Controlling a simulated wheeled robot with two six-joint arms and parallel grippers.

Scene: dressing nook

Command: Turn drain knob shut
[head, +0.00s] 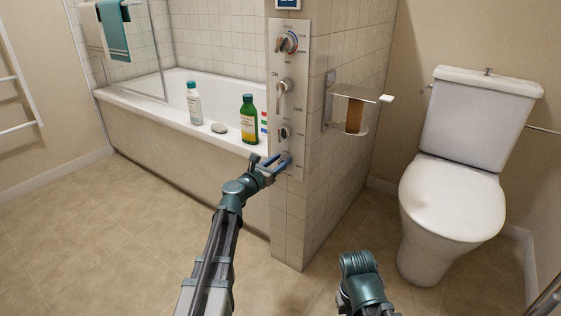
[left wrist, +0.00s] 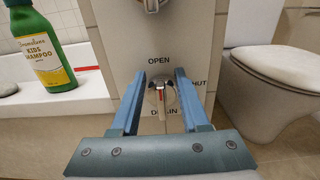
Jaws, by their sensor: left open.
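The drain knob (left wrist: 161,93) is a small silver knob with a red mark on the lower part of the metal control panel (head: 290,60). In the left wrist view, OPEN is printed above it, SHUT at its right, partly hidden by a finger, and DRAIN below. The knob's bar stands close to upright, in line with OPEN. My left gripper (head: 282,163) is open at the panel's lower end. In the left wrist view its blue fingers (left wrist: 160,92) stand on either side of the knob, with gaps showing. My right arm shows low in the head view, without clear fingers.
Above the drain knob are a small knob (head: 285,133), a lever (head: 282,95) and a temperature dial (head: 287,43). A toilet (head: 450,195) stands right.

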